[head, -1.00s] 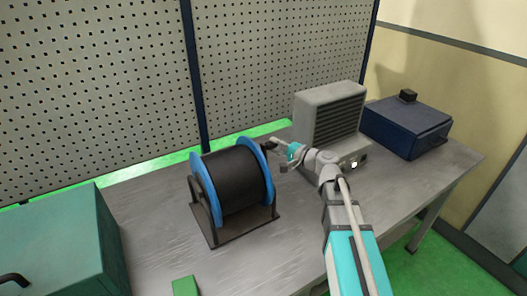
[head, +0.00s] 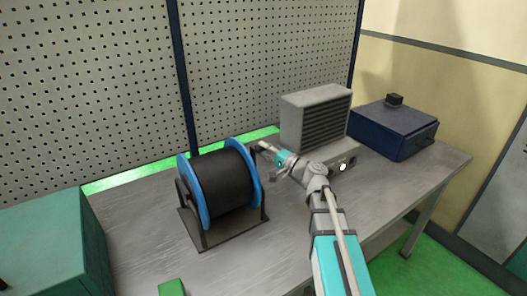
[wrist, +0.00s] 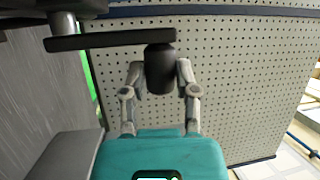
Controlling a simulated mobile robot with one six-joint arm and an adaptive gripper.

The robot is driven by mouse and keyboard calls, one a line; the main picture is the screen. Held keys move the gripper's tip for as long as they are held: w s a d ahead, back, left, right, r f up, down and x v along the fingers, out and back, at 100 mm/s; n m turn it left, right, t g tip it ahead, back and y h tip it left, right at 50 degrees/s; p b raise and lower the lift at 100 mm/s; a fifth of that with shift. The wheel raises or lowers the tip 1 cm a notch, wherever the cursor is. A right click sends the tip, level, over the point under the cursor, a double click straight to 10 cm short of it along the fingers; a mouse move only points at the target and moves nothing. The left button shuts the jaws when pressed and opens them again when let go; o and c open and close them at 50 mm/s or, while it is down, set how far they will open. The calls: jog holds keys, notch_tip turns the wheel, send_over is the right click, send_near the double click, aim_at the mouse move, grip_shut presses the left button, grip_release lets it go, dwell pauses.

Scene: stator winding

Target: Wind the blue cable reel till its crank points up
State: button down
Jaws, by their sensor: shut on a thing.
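The blue cable reel, wound with black cable (head: 222,184) between two blue flanges (head: 247,168), sits in a dark stand on the workbench. My gripper (head: 266,148) is at the reel's right side, near the top of the right flange. In the wrist view my gripper (wrist: 160,78) has its two fingers on either side of the black crank knob (wrist: 160,66), shut on it. The dark crank arm (wrist: 110,39) runs from the knob to a grey shaft (wrist: 63,22). The knob looks higher than the reel's middle; the crank's exact angle is hard to tell.
A grey vented unit (head: 315,120) stands close behind my gripper on the workbench (head: 150,215). A dark blue box (head: 395,130) is farther right. A teal box (head: 50,245) is at the left, a green block (head: 171,287) at the front. A pegboard (head: 270,60) stands behind.

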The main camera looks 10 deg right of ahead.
jog(key=shift+s+a+f, duration=0.1)
jog(key=shift+s, duration=0.05)
jog(key=shift+c, duration=1.9)
grip_release()
